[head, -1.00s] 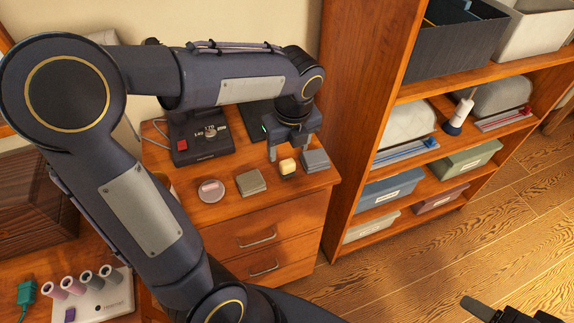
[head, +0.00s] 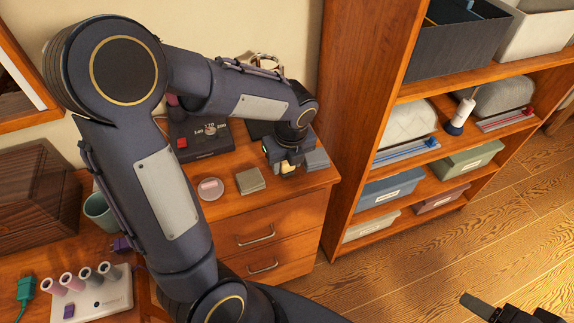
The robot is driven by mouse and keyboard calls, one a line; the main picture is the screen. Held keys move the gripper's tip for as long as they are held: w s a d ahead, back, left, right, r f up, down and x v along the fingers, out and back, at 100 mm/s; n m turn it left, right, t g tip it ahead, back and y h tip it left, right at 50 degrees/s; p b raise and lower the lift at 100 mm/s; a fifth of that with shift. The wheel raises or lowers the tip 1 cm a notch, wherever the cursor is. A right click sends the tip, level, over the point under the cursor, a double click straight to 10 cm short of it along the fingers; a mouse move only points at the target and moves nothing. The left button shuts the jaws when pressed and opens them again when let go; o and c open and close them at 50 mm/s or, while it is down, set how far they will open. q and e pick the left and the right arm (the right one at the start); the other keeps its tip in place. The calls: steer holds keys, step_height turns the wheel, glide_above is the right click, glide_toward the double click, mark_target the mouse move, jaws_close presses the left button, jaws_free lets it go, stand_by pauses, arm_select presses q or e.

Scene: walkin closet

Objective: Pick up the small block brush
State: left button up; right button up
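The small block brush (head: 287,168), a little cream block with a dark underside, stands on the wooden drawer cabinet (head: 228,204), near its front right. My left gripper (head: 285,163) is down over it from above, and the cream face shows between the dark gripper parts. The fingertips are mostly hidden, so I cannot tell whether they touch or grip the brush. My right gripper (head: 482,304) shows only in part at the bottom right, over the floor and away from the cabinet; its opening is not clear.
A grey block (head: 316,160) stands close to the right of the brush. An olive-grey block (head: 250,181) and a round tin (head: 211,189) lie to the left. A tall wooden shelf (head: 347,120) rises at the right.

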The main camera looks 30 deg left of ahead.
arm_select(q)
steer(key=c, duration=0.6)
steer(key=shift+r, duration=0.15)
steer(key=shift+r, duration=0.25)
step_height(320, 180, up, 2)
steer(key=shift+r, duration=0.1)
steer(key=s+a+r, duration=0.2)
steer(key=s+r, duration=0.8)
steer(key=s, duration=0.4)
steer(key=shift+a, duration=0.25)
